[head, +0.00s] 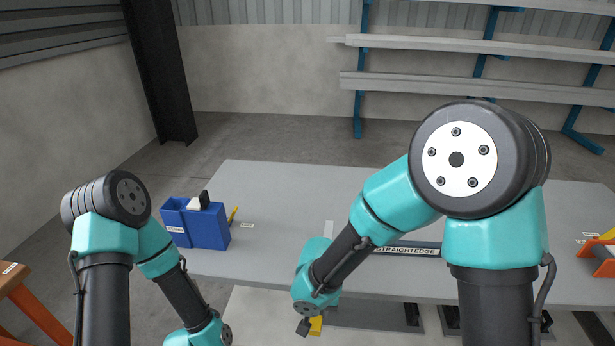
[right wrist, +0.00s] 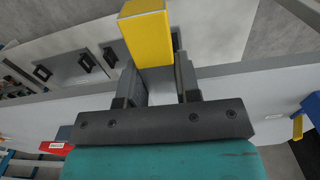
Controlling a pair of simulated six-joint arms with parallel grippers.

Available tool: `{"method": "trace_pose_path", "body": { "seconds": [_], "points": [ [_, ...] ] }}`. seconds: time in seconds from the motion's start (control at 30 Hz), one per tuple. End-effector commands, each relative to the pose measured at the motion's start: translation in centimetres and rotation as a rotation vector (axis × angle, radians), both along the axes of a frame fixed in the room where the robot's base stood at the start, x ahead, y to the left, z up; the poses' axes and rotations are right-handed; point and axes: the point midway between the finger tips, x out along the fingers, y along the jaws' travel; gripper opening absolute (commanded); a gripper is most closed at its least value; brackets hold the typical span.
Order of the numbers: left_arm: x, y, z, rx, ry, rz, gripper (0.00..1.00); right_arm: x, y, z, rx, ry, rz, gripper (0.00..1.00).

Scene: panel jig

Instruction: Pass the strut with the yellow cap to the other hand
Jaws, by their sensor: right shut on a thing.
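The strut's yellow cap (right wrist: 146,36) fills the top middle of the right wrist view, and a bit of it (head: 316,325) shows at the bottom of the head view. My right gripper (right wrist: 159,72) is shut on the strut, with its two dark fingers on either side just below the cap. The rest of the strut is mostly hidden behind the cap and fingers. My left arm reaches down at the lower left of the head view. Its gripper is below the picture's edge and cannot be seen.
A grey table (head: 290,190) spans the head view, with a blue bin (head: 195,223) at its left and a straightedge (head: 408,249) partly behind my right arm. An orange object (head: 600,255) sits at the far right. Dark fittings (right wrist: 87,62) show in the right wrist view.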

Motion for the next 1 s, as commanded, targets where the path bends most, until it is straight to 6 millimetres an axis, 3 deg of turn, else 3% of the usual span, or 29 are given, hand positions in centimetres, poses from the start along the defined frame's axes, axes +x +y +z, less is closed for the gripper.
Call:
{"method": "trace_pose_path", "body": {
  "seconds": [0.03,0.2,0.4,0.5,0.7,1.0],
  "points": [
    [0.0,0.0,0.0,0.0,0.0,0.0,0.43,2.0,-1.1,0.5,0.004,-0.004,-0.023,0.01],
    [0.0,0.0,0.0,0.0,0.0,0.0,0.43,7.7,-5.6,2.3,0.004,-0.004,-0.07,0.01],
    [0.0,0.0,0.0,0.0,0.0,0.0,0.43,13.1,-12.1,4.6,0.003,-0.005,-0.119,0.01],
    [0.0,0.0,0.0,0.0,0.0,0.0,0.43,14.9,-15.1,5.6,0.002,-0.003,-0.134,0.01],
    [0.0,0.0,0.0,0.0,0.0,0.0,0.43,16.4,-18.3,6.7,0.001,-0.002,-0.144,0.01],
    [0.0,0.0,0.0,0.0,0.0,0.0,0.43,16.5,-18.5,6.8,0.001,-0.001,-0.143,0.01]
  ]
}}
